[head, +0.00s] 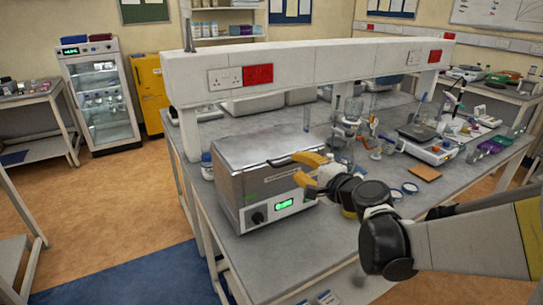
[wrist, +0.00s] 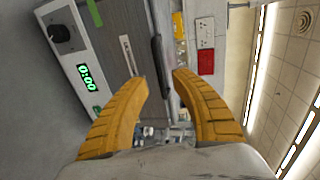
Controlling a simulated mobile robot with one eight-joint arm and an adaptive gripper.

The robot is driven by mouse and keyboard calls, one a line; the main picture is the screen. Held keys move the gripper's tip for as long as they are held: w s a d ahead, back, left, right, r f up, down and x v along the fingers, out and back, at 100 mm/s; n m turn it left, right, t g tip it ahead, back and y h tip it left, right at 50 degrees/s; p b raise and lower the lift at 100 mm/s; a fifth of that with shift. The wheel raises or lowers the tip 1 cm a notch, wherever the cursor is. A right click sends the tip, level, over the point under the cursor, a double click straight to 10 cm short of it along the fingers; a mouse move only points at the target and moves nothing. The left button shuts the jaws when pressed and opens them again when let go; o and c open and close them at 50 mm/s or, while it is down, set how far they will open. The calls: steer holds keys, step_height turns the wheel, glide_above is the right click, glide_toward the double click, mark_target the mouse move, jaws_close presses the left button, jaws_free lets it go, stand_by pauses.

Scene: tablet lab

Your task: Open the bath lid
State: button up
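The bath (head: 228,190) is a metal box on the bench, with a dark knob and a green display on its front. Its lid (head: 255,148) lies flat and closed on top. A dark bar handle (head: 285,160) runs along the lid's front edge. My gripper (head: 297,167) is at the right end of the bath, its yellow fingers apart. In the wrist view my gripper (wrist: 159,78) is open and empty, and the handle (wrist: 157,62) shows in the gap beyond the fingertips. Whether a finger touches the handle I cannot tell.
A white overhead shelf with sockets (head: 225,78) spans the bench behind the bath. Glassware (head: 352,115) and a balance (head: 425,150) stand to the right. Blue-rimmed dishes (head: 410,187) lie near my arm. The bench front (head: 265,255) is mostly clear.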

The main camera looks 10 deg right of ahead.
mark_target(292, 163)
steer(key=x, duration=0.4)
steer(key=shift+a+b, duration=0.1)
steer(key=shift+b, duration=0.3)
jaws_close()
